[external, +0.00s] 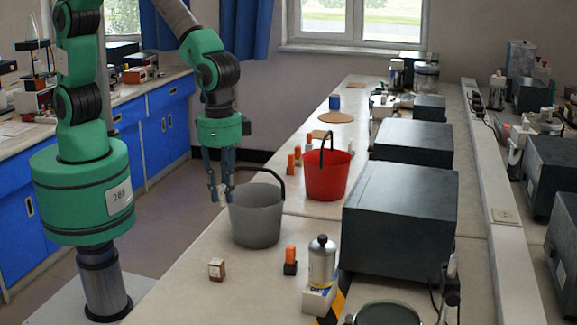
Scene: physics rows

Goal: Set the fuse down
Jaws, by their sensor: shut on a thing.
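My gripper (221,194) points straight down at the left of the grey bucket (256,222). Its fingers are shut on a small pale thing (221,191), which I take to be the fuse. The fingers hide most of it. It is held in the air, level with the bucket's rim. I cannot tell from this view whether it is beside or behind the bucket.
The long bench (195,300) carries a red bucket (326,176), a small brown box (217,269), an orange-and-black item (290,261) and a silver bottle (321,262). Dark instrument boxes (400,220) line its right side. The bench's front left is mostly clear.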

